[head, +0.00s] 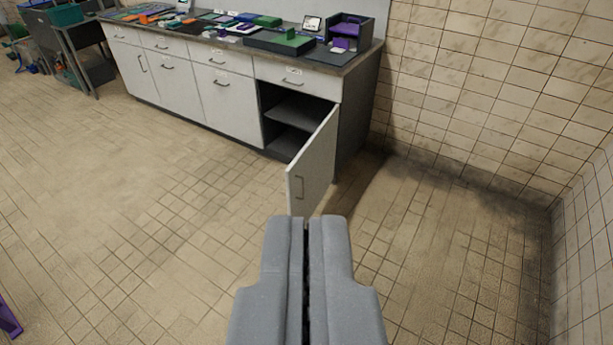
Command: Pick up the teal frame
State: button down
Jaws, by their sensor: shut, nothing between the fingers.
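My gripper (306,222) is at the bottom middle of the head view, its two grey fingers closed together with nothing between them. It is out over the tiled floor, in front of the counter. I cannot pick out the teal frame for certain. Several small teal, green, orange and purple pieces lie on the counter top (300,62) at the back, too small to tell apart. A teal-green container (66,14) stands on a dark table at the far left.
The white counter's right cabinet door (313,165) hangs open toward me, just beyond my fingertips. A dark box with purple parts (350,30) stands at the counter's right end. A purple object (8,318) lies at the lower left.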

aim_at(229, 24)
jog(key=i, duration=0.9)
jog(key=z, duration=0.05)
